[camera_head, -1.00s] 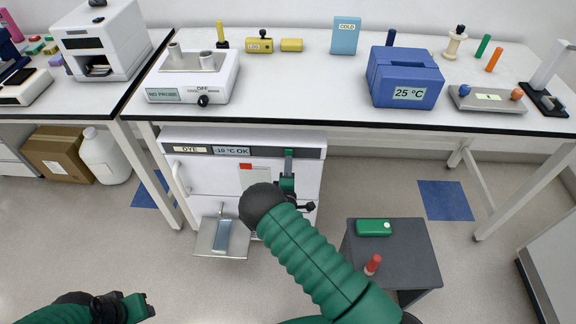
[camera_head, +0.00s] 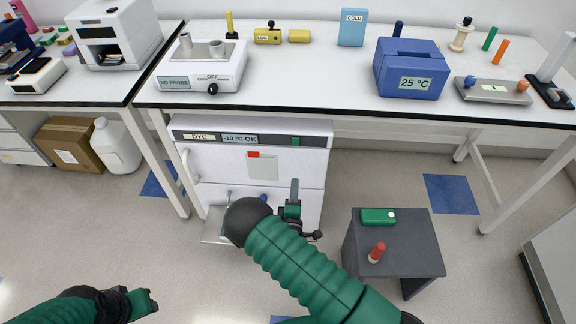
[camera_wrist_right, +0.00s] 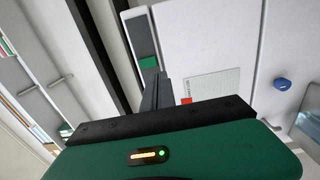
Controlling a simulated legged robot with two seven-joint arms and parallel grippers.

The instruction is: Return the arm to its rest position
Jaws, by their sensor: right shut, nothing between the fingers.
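My right arm reaches up from the bottom of the head view. Its gripper (camera_head: 293,200) is shut and empty, in front of the white freezer (camera_head: 305,165) labelled "DYE" and "-10 °C OK". In the right wrist view the gripper's dark fingers (camera_wrist_right: 158,92) are together, with the freezer front (camera_wrist_right: 215,45) beyond them. My left gripper (camera_head: 146,302) is low at the left of the head view; its jaw gap is not clear.
A grey side table (camera_head: 408,250) with a green box (camera_head: 378,216) and a red-capped item (camera_head: 377,252) stands right of my right arm. The white bench (camera_head: 310,75) runs above the freezer. A metal shelf (camera_head: 214,232) juts out at the freezer's lower left, partly hidden.

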